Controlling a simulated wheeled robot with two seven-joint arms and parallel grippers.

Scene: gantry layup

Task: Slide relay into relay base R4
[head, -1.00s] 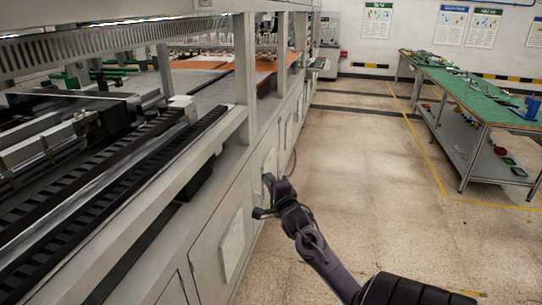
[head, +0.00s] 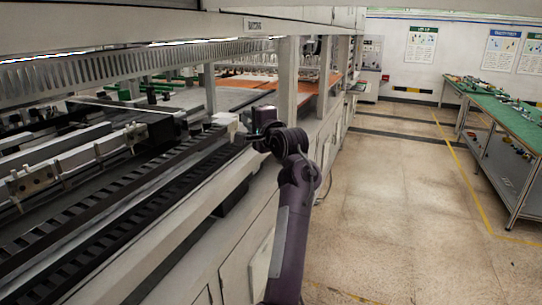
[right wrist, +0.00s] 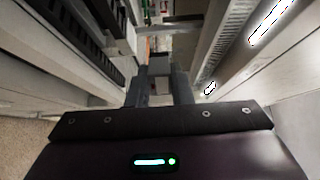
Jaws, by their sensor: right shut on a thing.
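My right gripper (head: 240,137) is up at the machine's long black slotted rail, beside a small whitish block. In the right wrist view its two dark fingers (right wrist: 158,92) are closed around a small pale grey block (right wrist: 159,66), which seems to be the relay. The relay cannot be made out clearly in the head view. I cannot pick out relay base R4 in either view. My left gripper is not in view.
The long machine frame (head: 172,254) with its black slotted rail (head: 105,205) fills the left. An upright post (head: 285,80) stands just beyond my right gripper. A green-topped table (head: 503,112) is at the right. The floor (head: 400,215) between is clear.

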